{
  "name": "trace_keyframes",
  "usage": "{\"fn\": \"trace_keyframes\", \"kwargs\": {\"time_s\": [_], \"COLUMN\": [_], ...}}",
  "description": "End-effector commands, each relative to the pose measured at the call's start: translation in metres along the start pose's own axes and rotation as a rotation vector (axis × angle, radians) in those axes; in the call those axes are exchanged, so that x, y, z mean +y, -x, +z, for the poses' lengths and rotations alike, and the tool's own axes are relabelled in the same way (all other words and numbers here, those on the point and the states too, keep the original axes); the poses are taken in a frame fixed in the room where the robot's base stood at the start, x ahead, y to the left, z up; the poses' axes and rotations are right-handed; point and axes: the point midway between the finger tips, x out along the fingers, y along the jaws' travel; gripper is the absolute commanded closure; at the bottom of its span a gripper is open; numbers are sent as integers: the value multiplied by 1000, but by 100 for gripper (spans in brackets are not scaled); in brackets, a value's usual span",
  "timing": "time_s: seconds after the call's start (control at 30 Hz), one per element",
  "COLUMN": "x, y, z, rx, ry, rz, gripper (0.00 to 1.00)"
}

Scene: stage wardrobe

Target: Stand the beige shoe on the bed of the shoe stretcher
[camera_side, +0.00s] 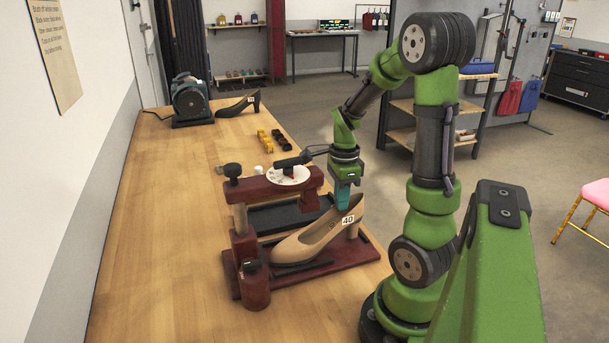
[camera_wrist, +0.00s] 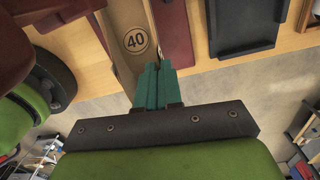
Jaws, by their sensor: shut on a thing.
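The beige shoe (camera_side: 318,237) with a "40" tag is at the shoe stretcher (camera_side: 247,257), a dark red frame with a hand wheel on top. It is upright, its toe toward the left and its heel toward the right, above or on the base; I cannot tell whether the sole touches the bed. My gripper (camera_side: 343,203) is shut on the rear of the shoe from above. In the wrist view the teal fingers (camera_wrist: 155,75) are close together at the beige shoe (camera_wrist: 122,20), beside the round "40" mark. The toe is partly under the stretcher's upper arm.
The wooden bench (camera_side: 165,240) has free room to the left of the stretcher. Yellow and black small blocks (camera_side: 270,138) lie behind it.

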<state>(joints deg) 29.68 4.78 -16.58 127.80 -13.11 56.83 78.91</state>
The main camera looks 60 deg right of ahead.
Motion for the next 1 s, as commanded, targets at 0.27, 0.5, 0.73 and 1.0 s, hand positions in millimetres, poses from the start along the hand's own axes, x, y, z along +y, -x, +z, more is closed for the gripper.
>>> {"fn": "trace_keyframes", "kwargs": {"time_s": [0.27, 0.5, 0.73, 1.0], "x": [0, 0, 0, 0], "y": [0, -3, -5, -5], "z": [0, 0, 0, 0], "rx": [0, 0, 0, 0], "ry": [0, 0, 0, 0], "rz": [0, 0, -1, 0], "gripper": [100, 100, 89, 65]}}
